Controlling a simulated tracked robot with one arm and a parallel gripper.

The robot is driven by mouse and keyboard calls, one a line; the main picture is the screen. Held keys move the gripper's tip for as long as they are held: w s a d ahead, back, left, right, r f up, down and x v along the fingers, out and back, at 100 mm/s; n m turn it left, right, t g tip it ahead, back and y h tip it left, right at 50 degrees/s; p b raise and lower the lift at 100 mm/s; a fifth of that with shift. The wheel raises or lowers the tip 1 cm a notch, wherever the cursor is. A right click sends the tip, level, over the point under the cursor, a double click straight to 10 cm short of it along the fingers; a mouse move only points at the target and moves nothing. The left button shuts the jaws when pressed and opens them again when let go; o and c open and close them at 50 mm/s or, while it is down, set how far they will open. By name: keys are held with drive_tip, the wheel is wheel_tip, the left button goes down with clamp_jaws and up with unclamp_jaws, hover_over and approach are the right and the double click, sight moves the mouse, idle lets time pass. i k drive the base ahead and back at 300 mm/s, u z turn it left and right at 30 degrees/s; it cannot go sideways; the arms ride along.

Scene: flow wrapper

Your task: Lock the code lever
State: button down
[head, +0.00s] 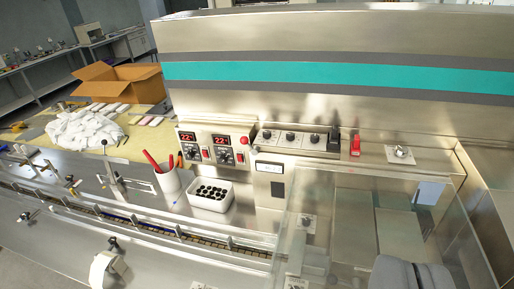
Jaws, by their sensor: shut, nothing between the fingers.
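My gripper (415,270) shows at the bottom right edge as two dark grey rounded fingers close together, shut and empty. It is in front of the clear cover and apart from the controls. A black upright lever (333,139) stands at the right end of the row of knobs on the steel machine. A red upright lever (355,145) stands just right of it. A small lever with a dark knob (105,143) stands at the left by the infeed rail. Labels are too small to read, so I cannot tell which is the code lever.
Temperature controllers (219,136) with red displays and a row of knobs (290,138) line the panel. A white bin of black parts (210,195) and a white cup with red-handled tools (168,183) stand in front. A clear cover (330,225) fills the lower right.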

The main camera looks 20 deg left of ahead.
sight(244, 140)
drive_tip(key=z, duration=0.05)
drive_tip(key=i, duration=1)
drive_tip(key=u, duration=0.05)
